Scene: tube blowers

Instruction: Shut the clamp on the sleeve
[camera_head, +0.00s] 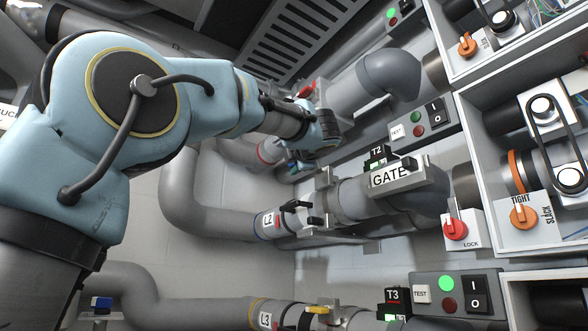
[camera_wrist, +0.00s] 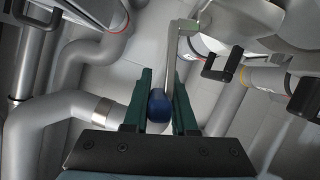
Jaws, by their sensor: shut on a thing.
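In the wrist view, my gripper (camera_wrist: 162,95) has its two green fingers closed on a blue handle (camera_wrist: 158,106). A grey metal lever (camera_wrist: 172,60) rises from beside this handle to a pivot near the top. In the head view, my gripper (camera_head: 300,163) is at the end of the blue arm, above the L2 pipe, and the arm partly hides it. A black clamp handle (camera_head: 296,205) sits on the L2 pipe (camera_head: 268,222). In the wrist view, a black clamp handle (camera_wrist: 222,66) stands out to the right of the lever, apart from my fingers. Which sleeve the lever belongs to cannot be told.
Grey pipes run close around my arm. The GATE plate (camera_head: 390,176), a red LOCK knob (camera_head: 455,229) and an orange TIGHT/SLACK knob (camera_head: 523,216) are on the right. The L3 pipe (camera_head: 235,312) runs below. Bare wall (camera_head: 225,265) shows between the pipes.

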